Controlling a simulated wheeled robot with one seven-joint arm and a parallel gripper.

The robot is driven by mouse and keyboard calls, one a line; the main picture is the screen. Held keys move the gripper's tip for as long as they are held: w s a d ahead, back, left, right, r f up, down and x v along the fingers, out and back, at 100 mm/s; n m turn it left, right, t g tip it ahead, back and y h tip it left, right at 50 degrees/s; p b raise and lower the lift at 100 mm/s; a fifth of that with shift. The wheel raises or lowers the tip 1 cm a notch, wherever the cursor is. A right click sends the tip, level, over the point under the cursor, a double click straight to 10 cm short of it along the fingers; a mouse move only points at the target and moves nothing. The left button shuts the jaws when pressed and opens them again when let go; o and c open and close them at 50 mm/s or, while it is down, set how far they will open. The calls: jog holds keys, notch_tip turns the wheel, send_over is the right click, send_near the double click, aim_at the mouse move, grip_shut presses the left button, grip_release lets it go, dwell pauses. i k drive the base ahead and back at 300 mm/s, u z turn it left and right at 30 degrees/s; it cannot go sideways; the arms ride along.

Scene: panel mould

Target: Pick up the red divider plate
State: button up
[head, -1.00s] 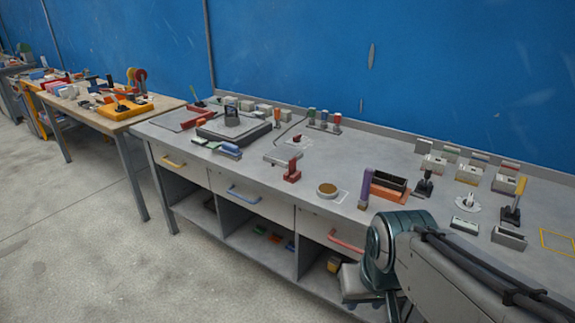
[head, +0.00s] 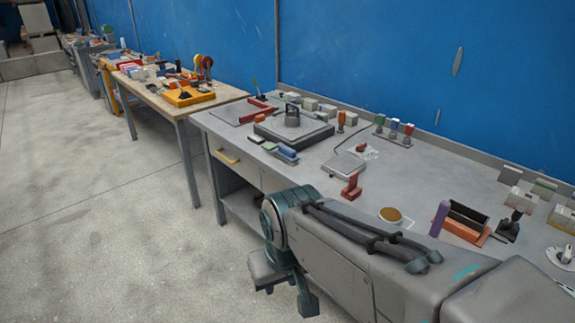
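No single piece in the head view is clearly the red divider plate. A long red bar (head: 258,112) lies on a flat grey plate at the far left end of the grey bench. A small red upright piece with a foot (head: 351,186) stands near the bench's front edge, mid-bench. My gripper (head: 286,287) hangs low in front of the bench, over the floor side, apart from both red pieces. Its two fingers look spread with nothing between them, though it is small and partly hidden by my arm.
A dark square mould block (head: 293,133) sits on the grey bench (head: 300,185). A wooden table (head: 225,93) stands further left. The left floor is clear.

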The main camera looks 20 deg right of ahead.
aim_at(354, 178)
jog(key=i, duration=0.75)
jog(key=z, duration=0.7)
jog(key=i, duration=0.5)
jog(key=z, duration=0.55)
